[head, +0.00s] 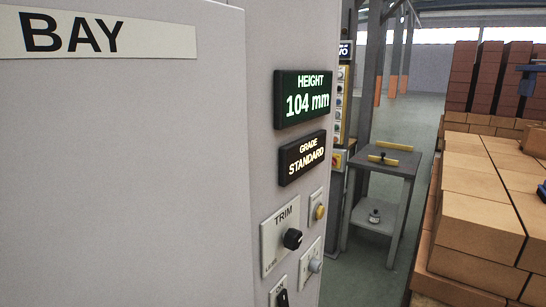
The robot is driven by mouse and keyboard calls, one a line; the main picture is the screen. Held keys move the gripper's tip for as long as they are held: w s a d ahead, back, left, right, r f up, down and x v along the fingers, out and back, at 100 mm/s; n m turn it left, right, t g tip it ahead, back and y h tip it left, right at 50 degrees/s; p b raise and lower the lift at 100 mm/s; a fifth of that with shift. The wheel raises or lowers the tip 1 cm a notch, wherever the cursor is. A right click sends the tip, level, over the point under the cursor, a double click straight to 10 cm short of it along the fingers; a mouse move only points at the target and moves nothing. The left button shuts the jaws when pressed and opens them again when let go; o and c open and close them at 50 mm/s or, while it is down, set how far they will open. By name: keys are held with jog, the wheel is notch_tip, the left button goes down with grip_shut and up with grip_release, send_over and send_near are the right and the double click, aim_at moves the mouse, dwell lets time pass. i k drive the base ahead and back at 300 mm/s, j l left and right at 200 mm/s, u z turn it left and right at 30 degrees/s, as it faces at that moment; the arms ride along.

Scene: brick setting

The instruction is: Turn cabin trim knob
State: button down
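The trim knob (292,239) is a round black knob on a pale plate (270,247) marked TRIM, low on the side face of the grey cabin cabinet (290,35). The knob sticks out to the right, and its pointer setting is too small to tell. The plate's lower lettering is only partly legible. Above it, a green display (302,98) reads HEIGHT 104 mm. A dark display (302,158) reads GRADE STANDARD. My gripper is not in view.
Beside the trim plate are an amber button (320,212), a grey knob (314,265) and a black ON switch (282,298). A small grey table (400,164) stands behind. Stacked tan bricks (480,220) fill the right. Open floor (415,110) lies beyond.

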aim_at(292, 239)
jog(key=l+u, duration=0.35)
jog(key=l, duration=0.2)
jog(key=l+u, duration=0.2)
jog(key=l, duration=0.3)
jog(key=k+l+u, duration=0.25)
jog(key=l, duration=0.2)
jog(key=i, duration=0.1)
